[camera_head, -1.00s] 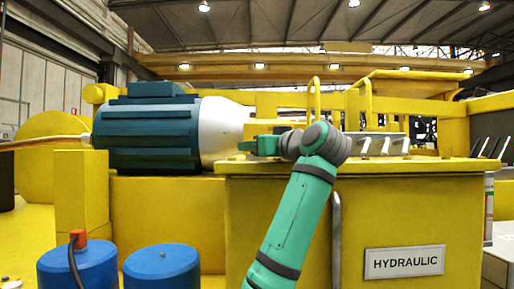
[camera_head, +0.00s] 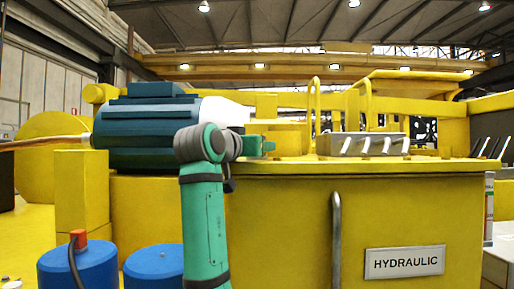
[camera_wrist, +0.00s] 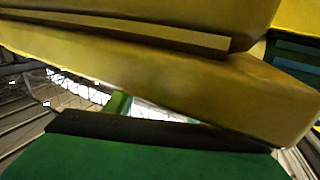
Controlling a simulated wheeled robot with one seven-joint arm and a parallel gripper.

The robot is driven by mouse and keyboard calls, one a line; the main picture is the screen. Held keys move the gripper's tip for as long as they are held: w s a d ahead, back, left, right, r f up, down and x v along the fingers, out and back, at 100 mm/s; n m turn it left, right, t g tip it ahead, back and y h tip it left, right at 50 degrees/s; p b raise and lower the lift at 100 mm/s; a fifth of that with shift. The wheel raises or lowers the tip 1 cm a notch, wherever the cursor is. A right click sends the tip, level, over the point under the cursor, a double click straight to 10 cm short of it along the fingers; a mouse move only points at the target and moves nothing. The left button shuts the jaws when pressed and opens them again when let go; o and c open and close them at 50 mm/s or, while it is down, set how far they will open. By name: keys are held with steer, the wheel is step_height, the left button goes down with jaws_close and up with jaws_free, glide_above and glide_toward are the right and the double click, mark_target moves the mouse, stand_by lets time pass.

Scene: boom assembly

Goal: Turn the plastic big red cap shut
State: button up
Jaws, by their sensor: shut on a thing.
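No big red cap can be made out in either view. My gripper (camera_head: 264,146) is green and points right, low over the left end of the yellow tank top (camera_head: 400,165). A yellow upright block (camera_head: 289,141) stands just beyond its tips. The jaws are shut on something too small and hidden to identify. In the wrist view a green part of my gripper (camera_wrist: 140,160) fills the bottom edge, with broad yellow surfaces (camera_wrist: 150,75) close in front. The contact between jaws and thing is hidden there.
A teal motor (camera_head: 147,130) lies behind my arm. Two blue drums (camera_head: 76,268) stand at the lower left, one with a small orange-red fitting (camera_head: 78,238) and cable. A lever block (camera_head: 365,144) and yellow rails stand right of my gripper. A grey handle (camera_head: 337,235) runs down the tank front.

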steer(key=shift+m+g+h, duration=1)
steer(key=shift+m+h, duration=0.3)
steer(key=shift+h, duration=0.5)
steer(key=shift+d, duration=0.1)
steer(key=o, duration=1)
steer(key=v, duration=1)
steer(key=shift+s+a, duration=0.15)
steer(key=shift+a, duration=0.25)
steer(key=shift+o, duration=0.2)
